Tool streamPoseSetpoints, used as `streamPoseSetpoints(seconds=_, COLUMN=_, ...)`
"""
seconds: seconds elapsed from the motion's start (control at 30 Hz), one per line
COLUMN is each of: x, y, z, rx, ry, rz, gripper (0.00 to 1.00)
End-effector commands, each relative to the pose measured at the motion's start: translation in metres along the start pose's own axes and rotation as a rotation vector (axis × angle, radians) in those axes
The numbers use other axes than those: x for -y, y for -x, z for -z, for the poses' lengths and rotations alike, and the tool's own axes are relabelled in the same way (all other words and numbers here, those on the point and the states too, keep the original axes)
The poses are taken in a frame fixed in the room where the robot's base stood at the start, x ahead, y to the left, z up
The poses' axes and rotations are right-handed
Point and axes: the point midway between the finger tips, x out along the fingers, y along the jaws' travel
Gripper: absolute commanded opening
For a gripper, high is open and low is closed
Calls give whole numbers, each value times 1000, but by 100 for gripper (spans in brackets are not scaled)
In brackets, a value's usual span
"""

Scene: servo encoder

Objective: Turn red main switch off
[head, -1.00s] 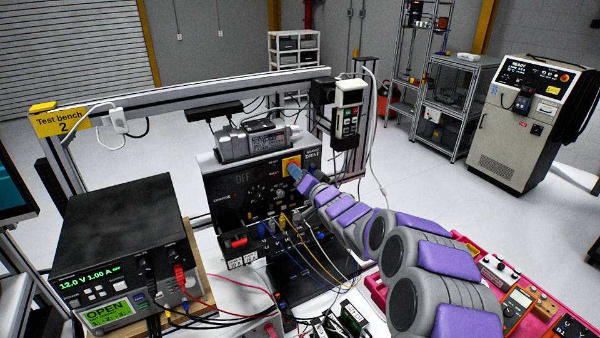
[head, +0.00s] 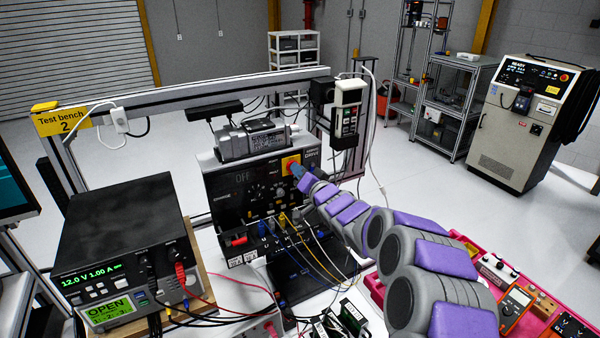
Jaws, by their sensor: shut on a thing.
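The servo drive box (head: 225,192) stands on the bench in the middle, with its black front panel facing me. Its main switch (head: 288,162) sits on a yellow plate at the upper right of that panel; the plate shows orange-red and yellow around it. My gripper (head: 297,171) is at the switch, at the end of my purple and grey arm. It is shut on the switch knob, which the blue fingertips mostly hide. The panel display reads OFF.
A black power supply (head: 120,215) showing 12.0 V 1.00 A stands at left. Blue, yellow and white cables (head: 320,262) hang below the drive's front. A hand-held pendant (head: 347,112) hangs from the frame right of the drive. A pink tray (head: 470,246) lies at right.

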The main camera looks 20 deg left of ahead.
Motion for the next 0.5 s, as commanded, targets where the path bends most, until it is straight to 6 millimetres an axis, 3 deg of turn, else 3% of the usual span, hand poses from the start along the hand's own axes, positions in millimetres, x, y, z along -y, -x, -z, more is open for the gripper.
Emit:
streamPoseSetpoints(seconds=0.27, x=-3, y=0, z=-4, rx=7, ry=51, rz=-4, gripper=0)
streamPoseSetpoints(seconds=0.5, x=-3, y=0, z=-4, rx=7, ry=203, rz=-5, gripper=0)
